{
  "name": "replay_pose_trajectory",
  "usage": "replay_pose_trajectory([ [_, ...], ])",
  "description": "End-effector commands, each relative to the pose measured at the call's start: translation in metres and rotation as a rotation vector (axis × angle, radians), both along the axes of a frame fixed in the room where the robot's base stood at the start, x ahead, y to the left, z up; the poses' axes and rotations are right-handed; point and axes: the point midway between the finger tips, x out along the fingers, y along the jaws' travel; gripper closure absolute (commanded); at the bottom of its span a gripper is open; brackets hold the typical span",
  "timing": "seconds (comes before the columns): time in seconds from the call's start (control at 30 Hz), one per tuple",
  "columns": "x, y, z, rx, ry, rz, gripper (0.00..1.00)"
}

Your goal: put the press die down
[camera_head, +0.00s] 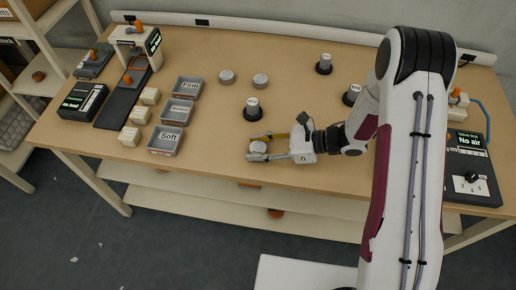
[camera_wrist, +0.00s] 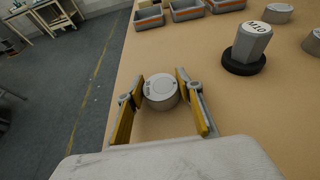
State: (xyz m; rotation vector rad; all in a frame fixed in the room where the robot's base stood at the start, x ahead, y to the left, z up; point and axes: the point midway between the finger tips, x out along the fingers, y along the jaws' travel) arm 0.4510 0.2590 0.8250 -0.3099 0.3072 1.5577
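The press die, taken to be the pale grey round piece (camera_head: 258,147) with a flat marked top, is at the table's front edge. In the wrist view the die (camera_wrist: 161,92) sits between the two yellow-padded fingertips, which appear to touch its sides. My gripper (camera_head: 259,147) reaches in from the right, its fingers lying low along the table, and looks shut on the die. The wrist view also shows my gripper (camera_wrist: 161,85). The die's underside is hidden, so I cannot tell whether it rests on the table.
A grey post marked M10 (camera_wrist: 250,45) on a black base stands close by; further posts stand behind. Two grey discs (camera_head: 226,77) (camera_head: 260,81) lie farther back. Labelled trays (camera_head: 166,140) and pale blocks stand left. A control box (camera_head: 470,167) reads "No air". Table between is clear.

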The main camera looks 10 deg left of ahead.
Motion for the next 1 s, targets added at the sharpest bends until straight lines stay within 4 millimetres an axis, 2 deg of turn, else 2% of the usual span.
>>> replay_pose_trajectory([
  [0.03,0.000,0.000,0.000,0.000,0.000,0.000,0.81],
  [0.1,0.000,0.000,0.000,0.000,0.000,0.000,0.97],
  [0.17,0.000,0.000,0.001,0.001,-0.001,0.000,1.00],
  [0.63,0.001,0.000,0.007,0.001,-0.002,0.000,1.00],
  [1.0,0.001,0.000,0.041,0.001,-0.004,0.001,1.00],
])
